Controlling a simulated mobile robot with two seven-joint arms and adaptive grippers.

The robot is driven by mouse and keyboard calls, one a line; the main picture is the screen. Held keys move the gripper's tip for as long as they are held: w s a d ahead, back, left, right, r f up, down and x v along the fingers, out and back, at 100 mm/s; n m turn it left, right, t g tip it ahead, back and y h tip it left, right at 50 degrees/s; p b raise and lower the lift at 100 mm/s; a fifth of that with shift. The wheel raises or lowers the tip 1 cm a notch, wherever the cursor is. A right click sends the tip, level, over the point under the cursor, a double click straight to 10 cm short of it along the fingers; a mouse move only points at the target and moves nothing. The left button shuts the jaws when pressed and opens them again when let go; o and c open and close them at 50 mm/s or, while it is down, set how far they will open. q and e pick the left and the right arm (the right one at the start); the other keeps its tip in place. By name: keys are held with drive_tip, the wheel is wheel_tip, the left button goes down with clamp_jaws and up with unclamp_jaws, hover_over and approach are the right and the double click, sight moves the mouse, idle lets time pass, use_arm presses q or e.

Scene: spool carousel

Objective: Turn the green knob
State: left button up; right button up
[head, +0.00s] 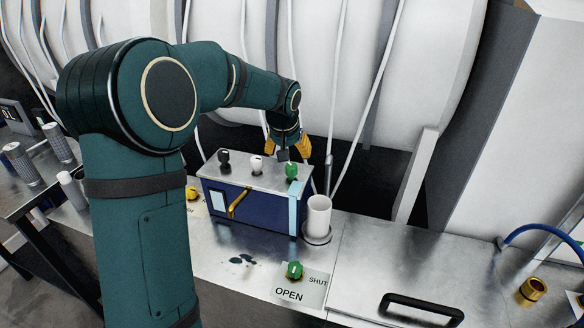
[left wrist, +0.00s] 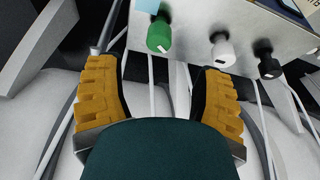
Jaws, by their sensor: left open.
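A green knob (head: 294,270) stands on the bench front by a plate marked OPEN and SHUT. A second green knob (head: 292,170) stands on top of a blue box (head: 265,212), at its right end; it also shows in the left wrist view (left wrist: 159,36). My left gripper (head: 286,148), with yellow fingers, is at the back edge of the box near this second knob. In the left wrist view the gripper (left wrist: 162,72) is open and empty, with the knob beyond the fingertips. They look apart. My right gripper is not in view.
A white knob (head: 257,165) and a black knob (head: 224,160) share the box top. A yellow lever (head: 238,203) is on the box front. A white cup (head: 318,216) stands right of the box. A black handle (head: 421,309) lies front right.

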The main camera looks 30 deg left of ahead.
sight(291, 166)
use_arm(q)
drive_tip(key=x, duration=0.9)
drive_tip(key=shift+w+f+b, duration=0.15)
drive_tip(key=shift+w+b, duration=0.05)
drive_tip(key=shift+b, duration=0.15)
clamp_jaws()
